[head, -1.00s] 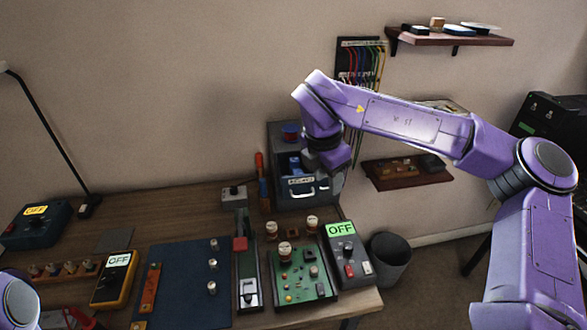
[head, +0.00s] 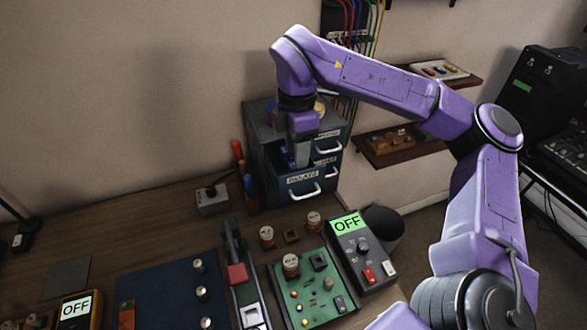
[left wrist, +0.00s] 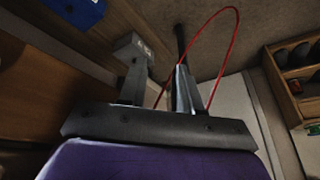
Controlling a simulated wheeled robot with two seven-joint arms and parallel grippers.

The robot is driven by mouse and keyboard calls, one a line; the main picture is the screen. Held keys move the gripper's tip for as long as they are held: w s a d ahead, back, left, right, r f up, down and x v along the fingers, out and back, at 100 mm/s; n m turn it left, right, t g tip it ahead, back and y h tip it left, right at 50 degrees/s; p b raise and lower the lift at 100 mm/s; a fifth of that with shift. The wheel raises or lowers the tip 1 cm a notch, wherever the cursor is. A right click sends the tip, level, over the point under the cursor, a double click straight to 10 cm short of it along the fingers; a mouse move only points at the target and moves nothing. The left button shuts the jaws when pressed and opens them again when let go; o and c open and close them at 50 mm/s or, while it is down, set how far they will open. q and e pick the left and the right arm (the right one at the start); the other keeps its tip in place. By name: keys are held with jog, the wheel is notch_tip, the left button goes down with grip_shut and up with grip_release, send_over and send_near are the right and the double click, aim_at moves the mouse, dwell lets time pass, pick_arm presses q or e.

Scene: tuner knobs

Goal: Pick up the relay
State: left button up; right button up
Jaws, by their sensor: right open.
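A grey-blue drawer cabinet (head: 262,150) stands at the back right of the bench. Its lower drawer (head: 304,188), with a label that seems to read RELAYS, looks pulled out. My right gripper (head: 302,158) is open and points down over or into this drawer; its fingertips are partly hidden. I cannot make out a relay for certain; the drawer's inside is mostly hidden by the gripper and dark.
A green circuit board (head: 312,288) and a meter reading OFF (head: 362,250) lie in front of the cabinet. A small grey box (head: 212,200) stands left of it. Screwdriver-like handles (head: 238,152) stand close by. A red wire loop (left wrist: 232,40) shows near my left gripper.

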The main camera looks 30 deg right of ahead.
jog(key=f, duration=0.1)
jog(key=f+p, duration=0.1)
jog(key=f, duration=0.3)
jog(key=shift+w+p, duration=0.25)
jog(key=shift+p, duration=0.15)
jog(key=shift+f, duration=0.35)
jog(key=c, duration=0.7)
